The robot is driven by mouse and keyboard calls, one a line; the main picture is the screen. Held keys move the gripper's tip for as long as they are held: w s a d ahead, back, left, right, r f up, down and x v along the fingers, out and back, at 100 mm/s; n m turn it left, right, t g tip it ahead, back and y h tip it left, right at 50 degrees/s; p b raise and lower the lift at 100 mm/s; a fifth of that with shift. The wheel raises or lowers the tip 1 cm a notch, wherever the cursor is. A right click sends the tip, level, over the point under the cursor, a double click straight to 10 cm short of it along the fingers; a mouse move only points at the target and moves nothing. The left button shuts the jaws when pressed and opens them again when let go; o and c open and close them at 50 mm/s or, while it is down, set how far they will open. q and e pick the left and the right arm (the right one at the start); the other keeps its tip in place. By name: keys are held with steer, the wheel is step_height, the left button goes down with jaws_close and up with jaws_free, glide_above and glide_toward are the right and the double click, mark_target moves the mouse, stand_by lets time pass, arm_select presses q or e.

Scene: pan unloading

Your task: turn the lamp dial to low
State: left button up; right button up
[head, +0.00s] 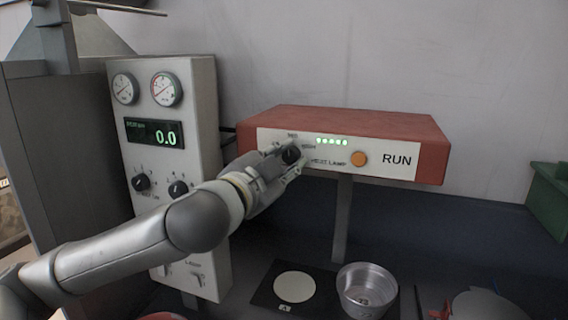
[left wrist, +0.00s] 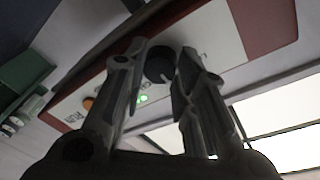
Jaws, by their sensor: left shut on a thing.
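The lamp dial (head: 291,155) is a black round knob on the pale front panel of the red heat lamp box (head: 360,119). My left gripper (head: 290,158) is at the dial and shut on it. In the left wrist view, the dial (left wrist: 160,66) sits between the two fingers of the left gripper (left wrist: 164,85), with a pale pointer mark on it. Several green lights (head: 332,142) are lit on the panel. The labels round the dial are partly hidden by my fingers, so its setting cannot be read. My right gripper is in neither view.
An orange button (head: 358,159) sits right of the dial beside the word RUN. A white control panel (head: 205,90) with gauges, a 0.0 display and black knobs stands left. Below the lamp are a metal pan (head: 366,284) and a pale disc (head: 294,287) on a dark mat.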

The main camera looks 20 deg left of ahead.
arm_select(q)
steer(key=shift+d+f+n+b, duration=0.1)
steer(key=shift+f+n+b, duration=0.15)
steer(key=shift+n+b, duration=0.8)
steer(key=n+b, duration=0.1)
steer(key=n, duration=0.2)
steer(key=shift+t, duration=0.3)
steer(key=n, duration=0.3)
steer(key=shift+b, duration=0.3)
steer(key=shift+r+n+t+y, duration=0.15)
steer(key=shift+n+t+y, duration=0.2)
steer(key=shift+n, duration=1.4)
steer(key=shift+y, duration=0.25)
steer(key=o, duration=1.1)
steer(key=shift+c, duration=0.2)
steer(key=shift+s, duration=0.15)
steer(key=s, duration=0.7)
steer(key=shift+a+f, duration=0.35)
steer(key=shift+f, duration=0.1)
